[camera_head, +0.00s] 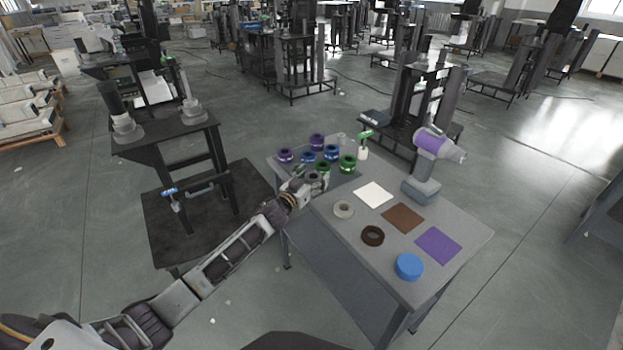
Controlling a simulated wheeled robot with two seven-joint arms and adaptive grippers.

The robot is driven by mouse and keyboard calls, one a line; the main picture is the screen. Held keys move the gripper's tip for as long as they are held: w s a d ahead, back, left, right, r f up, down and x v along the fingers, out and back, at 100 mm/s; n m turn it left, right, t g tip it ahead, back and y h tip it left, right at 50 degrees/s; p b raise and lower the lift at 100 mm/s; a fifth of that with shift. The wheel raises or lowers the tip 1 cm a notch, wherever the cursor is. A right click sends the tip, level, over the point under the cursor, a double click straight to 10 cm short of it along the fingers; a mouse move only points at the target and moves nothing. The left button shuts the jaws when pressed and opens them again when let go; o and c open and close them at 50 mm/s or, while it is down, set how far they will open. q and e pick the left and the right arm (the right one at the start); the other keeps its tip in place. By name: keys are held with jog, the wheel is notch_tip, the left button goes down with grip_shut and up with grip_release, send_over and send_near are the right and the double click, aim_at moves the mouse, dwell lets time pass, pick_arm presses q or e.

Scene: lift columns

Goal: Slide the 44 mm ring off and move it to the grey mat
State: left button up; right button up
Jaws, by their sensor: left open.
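My left gripper (312,180) reaches in from the left over the near left part of the table. It is open, beside a small dark grey round piece (317,177) that it partly hides; I cannot tell whether they touch. A pale beige ring (344,209) and a dark brown ring (373,236) lie on the table to the right of the gripper. No ring shows a size mark, so I cannot tell which is 44 mm. I cannot pick out a grey mat; white (374,195), brown (403,218) and purple (438,245) mats lie on the right side.
Several purple, blue and green spool-like pieces (332,152) stand at the table's back left, close to the gripper. A blue round piece (409,267) is at the front. A purple and grey drill (427,165) and a green-topped spray bottle (363,149) stand at the back.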

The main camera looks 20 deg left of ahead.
pick_arm(q)
jog(key=v, duration=1.2)
dwell(0.8)
dwell(0.9)
